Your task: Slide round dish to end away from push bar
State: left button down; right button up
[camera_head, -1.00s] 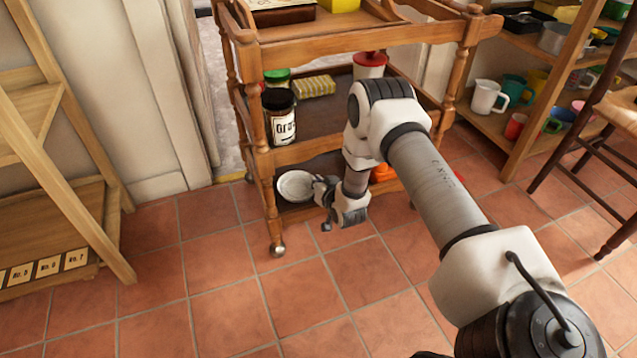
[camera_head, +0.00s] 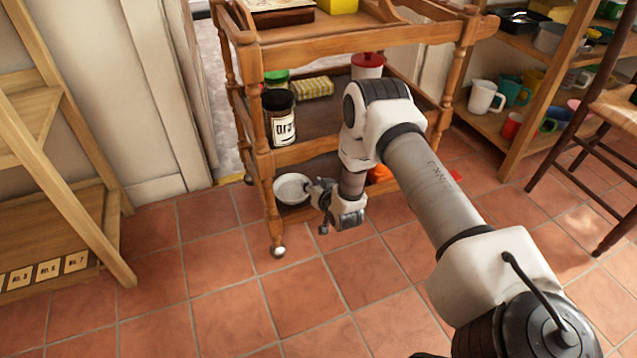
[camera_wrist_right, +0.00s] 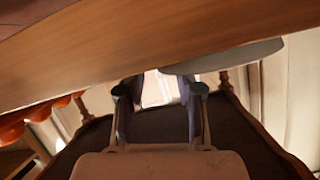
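The round dish (camera_head: 292,189) is pale and shallow and sits on the lowest shelf of the wooden trolley, near its left end. My right gripper (camera_head: 316,193) is low at the trolley's front, right against the dish's right side. The head view does not show clearly whether they touch. In the right wrist view the two fingers (camera_wrist_right: 160,92) stand apart with nothing clearly between them. The dish (camera_wrist_right: 230,57) shows there as a grey disc beside one fingertip. A wooden end bar (camera_head: 478,22) is at the trolley's top right. My left gripper is not in view.
The middle shelf holds a dark jar (camera_head: 278,118), a yellow box (camera_head: 312,87) and a red-lidded canister (camera_head: 367,65). Orange items (camera_head: 379,173) sit on the lowest shelf, right of my gripper. A wooden rack (camera_head: 75,225) stands left. The tiled floor in front is clear.

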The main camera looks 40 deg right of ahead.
jog(key=v, duration=1.1)
jog(key=shift+s, duration=0.2)
